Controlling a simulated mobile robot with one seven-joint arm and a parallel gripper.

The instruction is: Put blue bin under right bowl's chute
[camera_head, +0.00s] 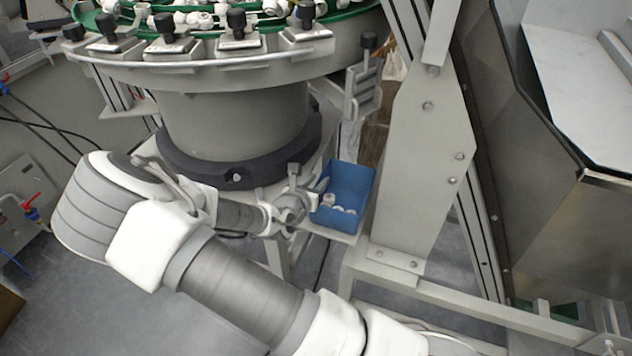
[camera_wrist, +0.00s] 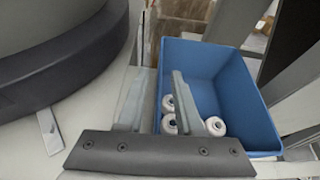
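The blue bin (camera_head: 344,193) sits upright on a light ledge beside the base of the round feeder bowl (camera_head: 200,62), below the metal chute (camera_head: 363,85) on the bowl's right side. A few white caps lie in the bin (camera_wrist: 240,100). My gripper (camera_head: 318,187) is at the bin's left side. In the wrist view, the fingers of my gripper (camera_wrist: 162,73) stand apart. One is outside the bin's left wall and one is inside, with the wall between them. A gap shows around the wall, so the fingers do not look closed on it.
A thick upright frame post (camera_head: 420,160) stands close to the bin's right. The bowl's dark base ring (camera_head: 235,177) is close on the left. A cardboard box (camera_wrist: 250,20) shows behind the bin. The grey floor (camera_head: 60,300) is open at the lower left.

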